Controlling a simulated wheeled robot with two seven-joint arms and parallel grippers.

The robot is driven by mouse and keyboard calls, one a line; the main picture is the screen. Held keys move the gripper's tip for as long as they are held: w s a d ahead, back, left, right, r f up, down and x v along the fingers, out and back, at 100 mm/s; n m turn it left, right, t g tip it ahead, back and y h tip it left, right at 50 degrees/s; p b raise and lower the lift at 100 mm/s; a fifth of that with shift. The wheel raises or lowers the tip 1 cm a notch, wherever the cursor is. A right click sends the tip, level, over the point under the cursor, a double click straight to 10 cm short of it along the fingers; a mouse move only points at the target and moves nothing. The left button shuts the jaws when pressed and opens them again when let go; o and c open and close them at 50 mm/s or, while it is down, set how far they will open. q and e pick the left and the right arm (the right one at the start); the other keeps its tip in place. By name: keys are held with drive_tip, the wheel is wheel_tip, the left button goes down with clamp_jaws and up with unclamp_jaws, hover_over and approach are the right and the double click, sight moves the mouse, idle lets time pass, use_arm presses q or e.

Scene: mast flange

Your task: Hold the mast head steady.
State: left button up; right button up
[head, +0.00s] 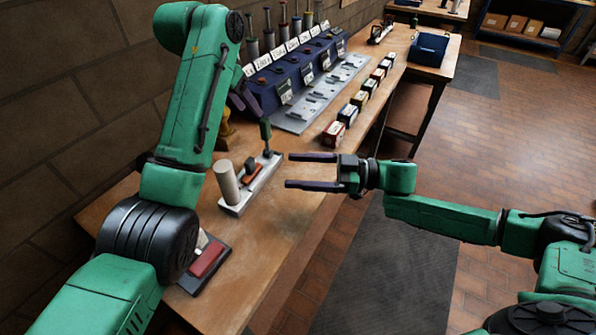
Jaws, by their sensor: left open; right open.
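No part is clearly recognisable as the mast head. A light upright cylinder (228,182) stands on a pale base plate (237,207) on the wooden bench (262,235). A dark-green upright piece (266,132) stands at the plate's far end, with an orange-brown block (252,172) between them. My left gripper (244,103) is above and behind these pieces, partly hidden by its own arm; it is open, and I see nothing held. My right gripper (287,171) is open and empty, its fingers pointing left toward the plate, apart from it.
A blue labelled rack (297,78) with upright tools stands along the wall, a grey metal plate (318,95) before it. Several small boxes (334,133) line the bench edge. A red block (206,260) lies near the front. A blue bin (428,49) is at the far end.

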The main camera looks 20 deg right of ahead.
drive_tip(key=x, duration=1.4)
drive_tip(key=shift+s+a+f, duration=0.15)
drive_tip(key=shift+s+a, duration=0.05)
drive_tip(key=shift+a, duration=0.2)
clamp_jaws()
use_arm(q)
drive_tip(key=shift+w, duration=0.1)
drive_tip(key=c, duration=0.4)
drive_tip(key=shift+w+a+r+m+t, duration=0.3)
drive_tip(key=shift+w+a+r, duration=0.1)
drive_tip(key=shift+a, duration=0.1)
clamp_jaws()
use_arm(e)
drive_tip(key=shift+d, duration=0.1)
use_arm(q)
drive_tip(key=w+a+r+m+t, duration=0.5)
drive_tip(key=a+r+m, duration=0.15)
drive_tip(key=m, duration=0.25)
drive_tip(key=m+h, duration=0.4)
drive_tip(key=m, duration=2.2)
approach(262, 132)
drive_tip(key=shift+g, duration=0.4)
drive_tip(key=x, duration=0.6)
drive_tip(key=shift+w+d+r, duration=0.1)
drive_tip(key=shift+w+r, duration=0.05)
drive_tip(key=shift+w, duration=0.1)
